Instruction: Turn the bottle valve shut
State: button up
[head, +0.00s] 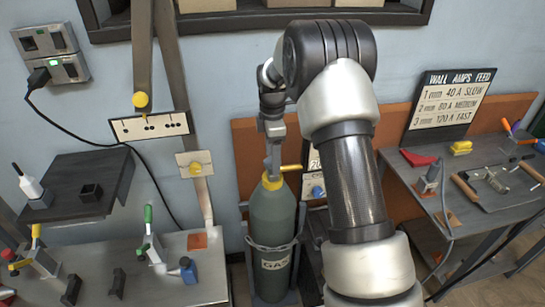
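The gas bottle (270,238) is a dark green cylinder with a tan label, standing upright in a grey holder in the middle of the head view. It has a yellow collar (272,182) at its neck. A short yellow lever or bar (291,168) sticks out to the right just above the neck. My gripper (273,150) points down over the bottle's top, in line with the grey valve part. The fingertips are small and blend with the grey valve, so I cannot tell whether they touch it or how far apart they are.
A machine with a blue knob (317,191) stands right behind the bottle, partly hidden by my arm. A grey bench (185,262) with clamps is at left. A tool table (455,205) and the "WALL AMPS FEED" sign (450,100) are at right.

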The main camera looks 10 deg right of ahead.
jog(key=c, duration=1)
jog(key=shift+c, duration=0.2)
